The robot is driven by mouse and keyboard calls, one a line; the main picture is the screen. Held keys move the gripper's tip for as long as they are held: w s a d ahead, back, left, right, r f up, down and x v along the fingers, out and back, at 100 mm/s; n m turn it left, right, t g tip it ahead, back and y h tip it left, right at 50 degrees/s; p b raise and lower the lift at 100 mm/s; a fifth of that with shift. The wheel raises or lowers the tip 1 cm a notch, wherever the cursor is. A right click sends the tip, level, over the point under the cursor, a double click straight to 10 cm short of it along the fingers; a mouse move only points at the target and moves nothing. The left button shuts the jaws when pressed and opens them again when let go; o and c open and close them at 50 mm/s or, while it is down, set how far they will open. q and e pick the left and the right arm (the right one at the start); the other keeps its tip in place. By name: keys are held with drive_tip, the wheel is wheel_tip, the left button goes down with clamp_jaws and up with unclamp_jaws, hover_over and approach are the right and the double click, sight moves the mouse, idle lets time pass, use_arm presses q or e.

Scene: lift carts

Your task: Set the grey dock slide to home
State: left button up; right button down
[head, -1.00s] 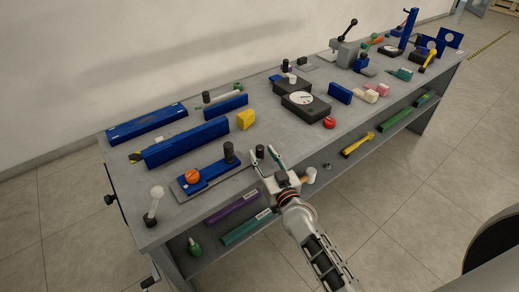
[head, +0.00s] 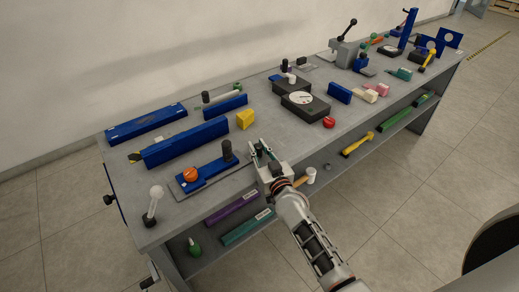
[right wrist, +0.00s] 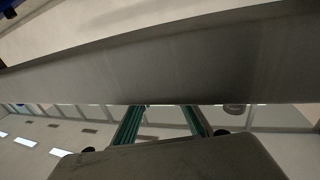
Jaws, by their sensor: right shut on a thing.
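A dark upright knob, seen one second ago between my right fingers, is now mostly hidden by them. My right gripper (head: 260,148) is closed around it at the front edge of the workbench. The green fingers (right wrist: 160,122) also show in the right wrist view, below a grey band, where no held thing can be made out. Left of the gripper, a blue slide block (head: 208,171) with an orange knob (head: 190,174) and a black post (head: 227,151) lies on a thin grey plate. I cannot tell which part is the grey dock slide.
A long blue block (head: 186,143) and a yellow block (head: 245,119) stand behind. A black box with a dial (head: 303,104) and a red button (head: 328,122) are to the right. A white-knobbed lever (head: 155,195) stands at the front left corner. The lower shelf holds coloured bars.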

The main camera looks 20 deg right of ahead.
drive_tip(key=w, duration=0.2)
drive_tip(key=w+a, duration=0.1)
drive_tip(key=shift+w+a, duration=0.2)
drive_tip(key=shift+w, duration=0.2)
drive_tip(key=c, duration=1.8)
unclamp_jaws()
drive_tip(key=s, duration=0.8)
drive_tip(key=s+d, duration=0.1)
drive_tip(key=s, duration=0.3)
